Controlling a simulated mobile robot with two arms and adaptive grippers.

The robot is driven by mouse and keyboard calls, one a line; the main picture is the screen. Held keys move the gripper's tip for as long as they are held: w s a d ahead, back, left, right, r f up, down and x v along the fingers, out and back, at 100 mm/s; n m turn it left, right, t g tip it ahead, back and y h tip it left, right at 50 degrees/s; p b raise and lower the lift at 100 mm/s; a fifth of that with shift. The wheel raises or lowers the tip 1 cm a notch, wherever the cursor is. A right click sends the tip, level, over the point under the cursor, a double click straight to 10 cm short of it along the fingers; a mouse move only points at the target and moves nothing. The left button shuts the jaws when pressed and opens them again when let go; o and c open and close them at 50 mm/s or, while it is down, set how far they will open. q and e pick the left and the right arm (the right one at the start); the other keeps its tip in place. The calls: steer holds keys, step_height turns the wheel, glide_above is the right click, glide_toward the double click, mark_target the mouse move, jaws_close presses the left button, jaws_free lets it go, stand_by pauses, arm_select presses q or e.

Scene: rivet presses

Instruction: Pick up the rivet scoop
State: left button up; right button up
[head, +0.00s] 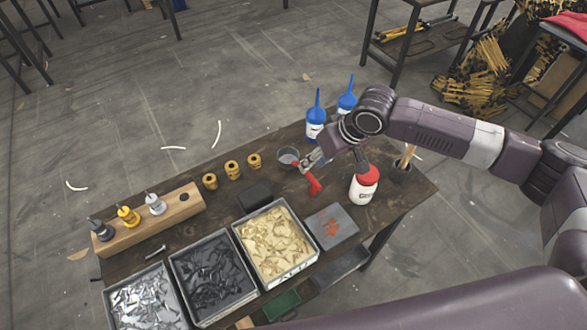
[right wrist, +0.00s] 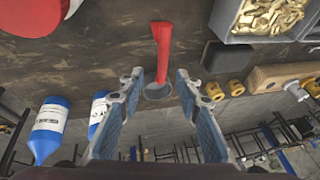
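The rivet scoop has a red handle (head: 314,184) and a round grey bowl (head: 288,157), and it lies on the dark workbench near its back edge. In the right wrist view the handle (right wrist: 162,48) points up the picture, with the bowl (right wrist: 157,92) between the fingers. My right gripper (head: 309,162) is over the scoop and hides part of it. In the right wrist view its two fingers (right wrist: 158,78) are apart, one on each side of the scoop, with gaps visible. Whether the fingers are down at handle height is hard to tell. My left gripper is not in view.
A white bottle with a red cap (head: 364,187) stands right of the scoop, close under my arm. Two blue bottles (head: 316,115) stand behind. Brass cylinders (head: 231,168), a black block (head: 255,196) and a bin of brass rivets (head: 273,243) are left and in front.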

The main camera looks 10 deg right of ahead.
steer(key=x, duration=0.2)
steer(key=p+x, duration=0.1)
steer(key=x, duration=0.2)
steer(key=shift+w+a+f+p, duration=0.25)
steer(key=shift+w+a+p, duration=0.05)
steer(key=shift+a+p, duration=0.1)
steer(key=shift+f, duration=0.2)
steer(key=shift+c, duration=0.7)
jaws_close()
